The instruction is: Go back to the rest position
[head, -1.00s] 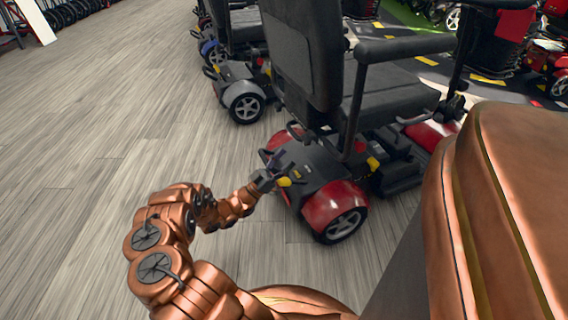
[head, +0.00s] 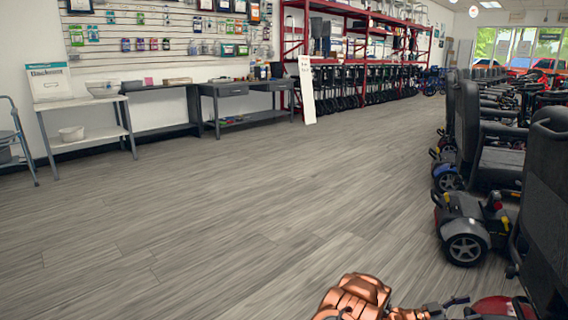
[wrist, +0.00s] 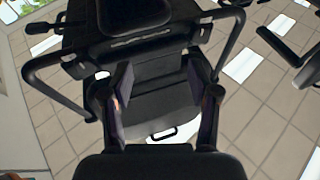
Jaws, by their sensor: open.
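My gripper (head: 452,304) shows small at the bottom right of the head view, at the end of my copper arm (head: 358,296). It is beside the rear of a red scooter (head: 503,307), which is cut off by the frame edge. I cannot tell whether they touch. In the wrist view my gripper (wrist: 163,95) has its two dark fingers spread apart, with nothing held between them. Beyond the fingers is a black scooter seat (wrist: 150,65) with curved armrests.
Scooters stand in a row along the right, including a nearer grey one (head: 466,228). Grey wooden floor (head: 220,220) is clear in the middle and left. A desk (head: 245,88), a small white table (head: 85,135) and red shelving (head: 350,50) line the far wall.

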